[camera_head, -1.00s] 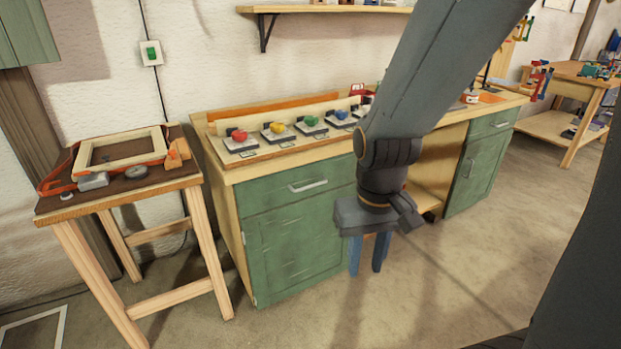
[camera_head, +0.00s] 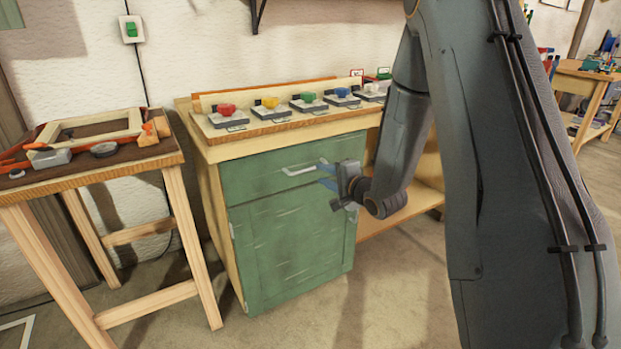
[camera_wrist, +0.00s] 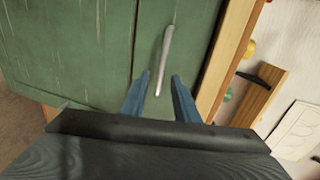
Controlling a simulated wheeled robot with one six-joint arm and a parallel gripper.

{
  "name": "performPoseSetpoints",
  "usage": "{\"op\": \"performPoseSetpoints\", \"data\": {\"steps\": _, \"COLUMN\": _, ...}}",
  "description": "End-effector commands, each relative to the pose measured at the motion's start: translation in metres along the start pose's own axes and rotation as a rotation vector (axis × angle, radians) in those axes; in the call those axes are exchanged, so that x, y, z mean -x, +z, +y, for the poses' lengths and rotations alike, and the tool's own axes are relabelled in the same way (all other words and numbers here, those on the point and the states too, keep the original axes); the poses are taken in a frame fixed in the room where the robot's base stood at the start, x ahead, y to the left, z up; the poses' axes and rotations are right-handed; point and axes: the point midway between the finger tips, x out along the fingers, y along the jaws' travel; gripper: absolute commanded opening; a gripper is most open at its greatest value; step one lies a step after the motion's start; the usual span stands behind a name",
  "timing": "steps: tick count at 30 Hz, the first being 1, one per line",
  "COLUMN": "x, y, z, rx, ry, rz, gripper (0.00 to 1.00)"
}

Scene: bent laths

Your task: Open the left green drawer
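The left green drawer (camera_head: 260,176) is the top front of the left green cabinet, and it looks shut. Its pale bar handle (camera_head: 302,170) runs across the front; in the wrist view the handle (camera_wrist: 164,60) stands nearly upright in the picture. My gripper (camera_head: 326,173) is in front of the drawer at the handle's right end. In the wrist view its two blue fingers (camera_wrist: 158,92) are apart, with the handle's near end showing between and just beyond their tips. The fingers do not appear closed on the handle.
A green cabinet door (camera_head: 292,245) lies below the drawer. The bench top (camera_head: 215,150) above carries several coloured knobs on small bases. A small wooden table (camera_head: 65,183) stands to the left with a frame and tools on it. Floor in front is clear.

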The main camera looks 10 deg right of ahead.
Motion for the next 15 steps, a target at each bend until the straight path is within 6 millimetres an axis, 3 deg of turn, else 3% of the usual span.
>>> {"op": "performPoseSetpoints", "data": {"steps": 5, "x": -0.014, "y": 0.001, "z": -0.001, "rx": -0.03, "ry": -0.026, "rz": -0.012, "gripper": 0.28}}
{"op": "performPoseSetpoints", "data": {"steps": 15, "x": -0.064, "y": 0.001, "z": -0.002, "rx": -0.028, "ry": -0.025, "rz": -0.011, "gripper": 0.28}}
